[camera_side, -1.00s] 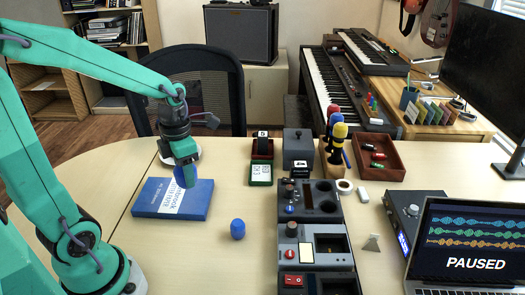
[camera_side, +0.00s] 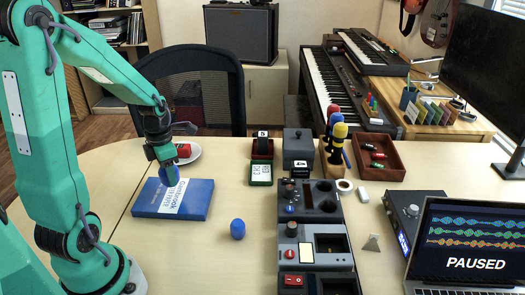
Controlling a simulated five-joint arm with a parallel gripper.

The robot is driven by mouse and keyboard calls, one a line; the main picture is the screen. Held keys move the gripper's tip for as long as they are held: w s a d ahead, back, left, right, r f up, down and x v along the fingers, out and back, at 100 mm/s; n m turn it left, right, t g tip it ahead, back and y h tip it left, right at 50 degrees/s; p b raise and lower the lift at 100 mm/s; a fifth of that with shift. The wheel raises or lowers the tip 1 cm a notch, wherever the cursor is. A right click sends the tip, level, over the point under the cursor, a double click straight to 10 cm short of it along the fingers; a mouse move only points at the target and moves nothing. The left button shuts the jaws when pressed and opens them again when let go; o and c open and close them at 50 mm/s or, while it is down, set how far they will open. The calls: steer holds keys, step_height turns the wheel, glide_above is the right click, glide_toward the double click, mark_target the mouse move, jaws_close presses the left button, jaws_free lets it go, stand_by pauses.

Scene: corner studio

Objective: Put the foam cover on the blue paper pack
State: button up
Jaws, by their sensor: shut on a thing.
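The blue paper pack (camera_side: 190,203) lies flat on the table at the left, with a pale label band across it. My gripper (camera_side: 167,166) points down over the pack's back edge. It is shut on a blue foam cover (camera_side: 169,176), partly hidden by the jaws. I cannot tell whether this cover touches the pack. A second blue foam cover (camera_side: 238,229) stands alone on the table, to the right of the pack and nearer the camera.
A white plate (camera_side: 194,156) with a red item (camera_side: 183,150) is behind the pack. Grey modules (camera_side: 310,200) stand right of centre, with a microphone stand (camera_side: 335,160) and a brown tray (camera_side: 392,170) behind. The table between pack and modules is mostly clear.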

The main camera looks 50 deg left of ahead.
steer(key=shift+f, duration=0.1)
steer(key=shift+f, duration=1.9)
steer(key=shift+f, duration=0.15)
steer(key=o, duration=0.9)
steer(key=shift+o, duration=0.2)
step_height(320, 180, up, 12)
steer(key=shift+d+r, duration=0.1)
steer(key=shift+r, duration=0.1)
steer(key=shift+d, duration=0.1)
